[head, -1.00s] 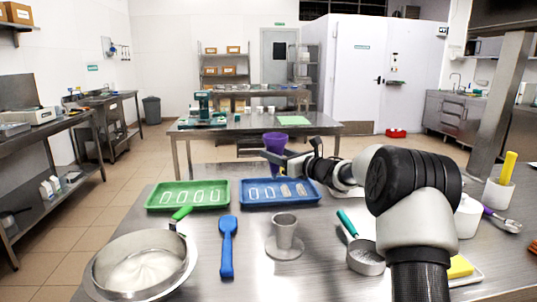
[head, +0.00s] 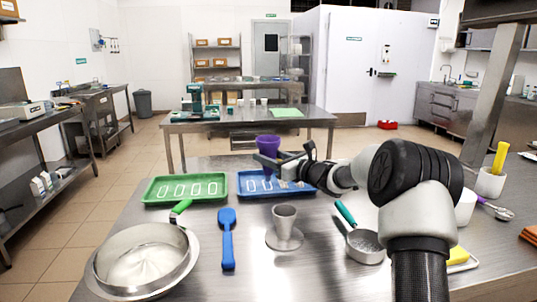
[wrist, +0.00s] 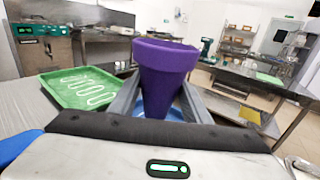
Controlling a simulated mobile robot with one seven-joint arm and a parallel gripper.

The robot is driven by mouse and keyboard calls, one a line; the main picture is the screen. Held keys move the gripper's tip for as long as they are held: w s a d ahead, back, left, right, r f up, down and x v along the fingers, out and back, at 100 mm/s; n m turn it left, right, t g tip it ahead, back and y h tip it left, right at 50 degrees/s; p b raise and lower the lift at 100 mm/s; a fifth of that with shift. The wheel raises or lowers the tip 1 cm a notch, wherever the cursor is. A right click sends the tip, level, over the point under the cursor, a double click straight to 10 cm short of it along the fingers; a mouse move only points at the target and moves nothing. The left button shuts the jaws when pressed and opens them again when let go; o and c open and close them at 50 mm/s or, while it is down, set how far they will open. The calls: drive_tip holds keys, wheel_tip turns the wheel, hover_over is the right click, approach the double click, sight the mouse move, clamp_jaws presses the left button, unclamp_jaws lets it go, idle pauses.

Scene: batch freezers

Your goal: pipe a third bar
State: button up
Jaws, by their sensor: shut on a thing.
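My gripper (head: 277,165) is shut on a purple piping cone (head: 268,146) and holds it upright over the blue tray (head: 302,191). The cone (wrist: 165,75) fills the middle of the wrist view between my two fingers. White piped bars (head: 256,185) show on the left of the blue tray. My gripper and arm hide part of its middle and right, and the cone's tip is not clear. The green tray (head: 149,202) lies to the left with several white outlined bars in it; it also shows in the wrist view (wrist: 60,101).
A steel bowl (head: 104,262) of white mix, a blue spatula (head: 228,240), a steel cup on a round base (head: 284,222) and a scoop with a teal handle (head: 363,246) stand nearer on the table. A yellow item (head: 457,256) lies at the right. Bare table shows between them.

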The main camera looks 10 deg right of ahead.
drive_tip(key=o, duration=0.4)
drive_tip(key=c, duration=0.4)
drive_tip(key=shift+f+b, duration=0.8)
drive_tip(key=shift+b, duration=0.2)
drive_tip(key=shift+w, duration=1.2)
drive_tip(key=shift+w, duration=0.1)
idle(0.3)
drive_tip(key=shift+w+p, duration=0.35)
drive_tip(key=shift+w, duration=0.75)
